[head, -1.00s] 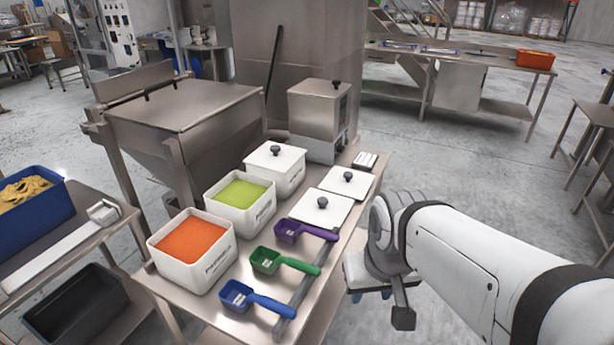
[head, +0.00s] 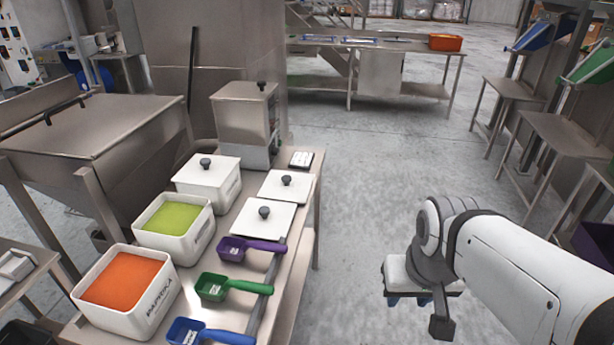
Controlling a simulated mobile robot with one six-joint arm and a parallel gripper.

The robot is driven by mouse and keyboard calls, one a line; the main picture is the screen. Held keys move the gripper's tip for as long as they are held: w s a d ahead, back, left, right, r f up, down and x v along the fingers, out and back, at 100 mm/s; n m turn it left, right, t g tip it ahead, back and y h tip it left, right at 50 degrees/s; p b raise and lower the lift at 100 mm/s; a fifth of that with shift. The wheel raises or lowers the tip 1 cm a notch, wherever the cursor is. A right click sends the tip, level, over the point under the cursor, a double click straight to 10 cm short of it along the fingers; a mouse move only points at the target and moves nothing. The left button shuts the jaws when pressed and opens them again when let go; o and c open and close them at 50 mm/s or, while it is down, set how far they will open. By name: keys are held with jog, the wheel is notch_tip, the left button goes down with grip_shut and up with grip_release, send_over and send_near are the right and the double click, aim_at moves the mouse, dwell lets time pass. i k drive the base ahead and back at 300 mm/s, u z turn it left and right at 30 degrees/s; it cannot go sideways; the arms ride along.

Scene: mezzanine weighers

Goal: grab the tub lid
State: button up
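Two loose white tub lids with dark knobs lie flat on the steel table: a nearer lid (head: 252,221) and a farther lid (head: 297,187). A third white lid (head: 208,168) sits on the closed tub at the back of the row. Two open tubs hold powder, one green (head: 172,243) and one orange (head: 144,308). My gripper (head: 405,300) is right of the table, over the floor and apart from the lids. Only small blue finger parts show below its body, so its opening cannot be made out.
Purple (head: 250,248), green (head: 230,287) and blue (head: 208,334) scoops lie in front of the lids. A steel weigher box (head: 243,118) stands behind. The floor (head: 365,190) right of the table is clear.

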aim_at(258, 217)
jog(key=z, duration=1.1)
jog(key=i, duration=2.45)
jog(key=u, duration=1.9)
jog(key=k, duration=0.1)
jog(key=u, duration=1.85)
jog(key=i, duration=1)
